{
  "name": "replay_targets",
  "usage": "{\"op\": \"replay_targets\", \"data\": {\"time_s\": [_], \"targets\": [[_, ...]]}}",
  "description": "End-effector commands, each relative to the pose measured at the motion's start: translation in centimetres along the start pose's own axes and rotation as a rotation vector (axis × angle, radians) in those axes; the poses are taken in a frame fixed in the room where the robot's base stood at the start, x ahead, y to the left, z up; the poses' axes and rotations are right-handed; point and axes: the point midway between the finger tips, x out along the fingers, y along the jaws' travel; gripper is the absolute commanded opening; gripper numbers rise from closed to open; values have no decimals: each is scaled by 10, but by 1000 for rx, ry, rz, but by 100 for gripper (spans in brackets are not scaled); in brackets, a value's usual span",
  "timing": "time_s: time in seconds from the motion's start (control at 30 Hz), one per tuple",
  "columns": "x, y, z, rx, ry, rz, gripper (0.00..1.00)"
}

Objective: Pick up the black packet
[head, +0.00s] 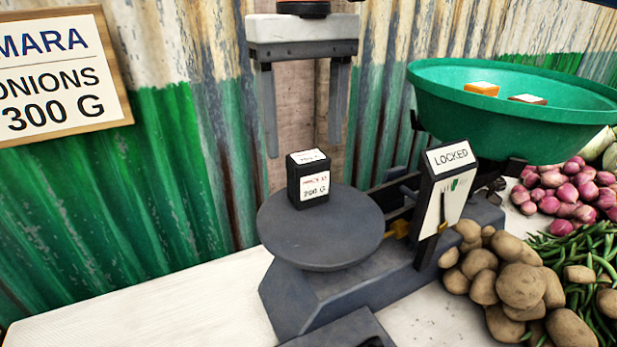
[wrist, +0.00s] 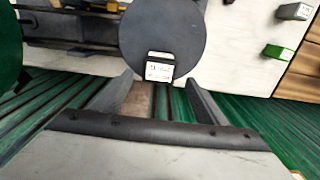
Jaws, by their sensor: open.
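The black packet (head: 308,178) stands upright on the round grey weighing plate (head: 320,245) of the scale. It has white labels on its top and front, the front one reading 200 G. In the wrist view the packet (wrist: 159,66) lies at the near edge of the plate (wrist: 185,30), beyond the fingertips. My gripper (head: 302,148) is open and empty, its two fingers pointing down. In the head view its fingertips are just above the packet, one to each side in the picture. My gripper (wrist: 161,80) also shows in the wrist view with nothing between its fingers.
The scale's dial housing (head: 445,200) with a LOCKED sign stands right of the plate. A green bowl (head: 450,105) holds an orange block (head: 481,89) and another labelled block. Potatoes (head: 520,285), onions and green beans lie at right. A corrugated wall (head: 190,170) stands close behind.

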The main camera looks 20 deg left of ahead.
Motion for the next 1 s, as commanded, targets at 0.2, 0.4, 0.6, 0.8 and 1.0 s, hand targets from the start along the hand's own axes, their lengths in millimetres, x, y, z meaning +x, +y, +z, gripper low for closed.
{"op": "replay_targets", "data": {"time_s": [0.2,0.4,0.6,0.8,1.0], "targets": [[26,0,1,0,0,0,67],[36,1,2,0,-1,0,67],[63,3,8,0,-2,1,67],[80,2,7,0,-1,0,67],[82,2,7,0,0,0,67]]}}
